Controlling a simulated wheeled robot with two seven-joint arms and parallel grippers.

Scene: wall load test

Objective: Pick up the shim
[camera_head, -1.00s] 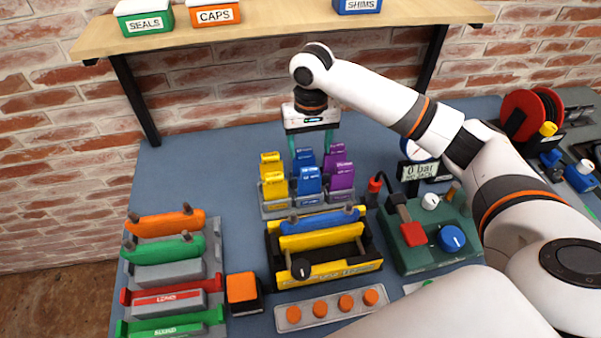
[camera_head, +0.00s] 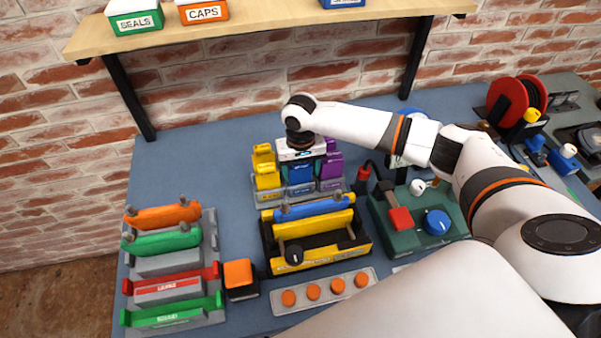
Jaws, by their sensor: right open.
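The shims stand in a grey rack (camera_head: 298,193) at the back middle of the bench, in yellow (camera_head: 267,176), blue (camera_head: 301,188) and purple (camera_head: 332,167) columns. My right gripper (camera_head: 301,172) is open and points down over the blue column. Its white body hides the tops of the blue shims and the rear blue one. The fingers are mostly hidden among the shims, so I cannot tell whether they touch any. My left gripper is not in view.
In front of the rack is a black and yellow fixture (camera_head: 335,255) with a blue bar. A green box with a red lever (camera_head: 400,219) stands to its right. Colored bars in a grey holder (camera_head: 210,250) are at left. A shelf (camera_head: 260,22) with bins hangs above.

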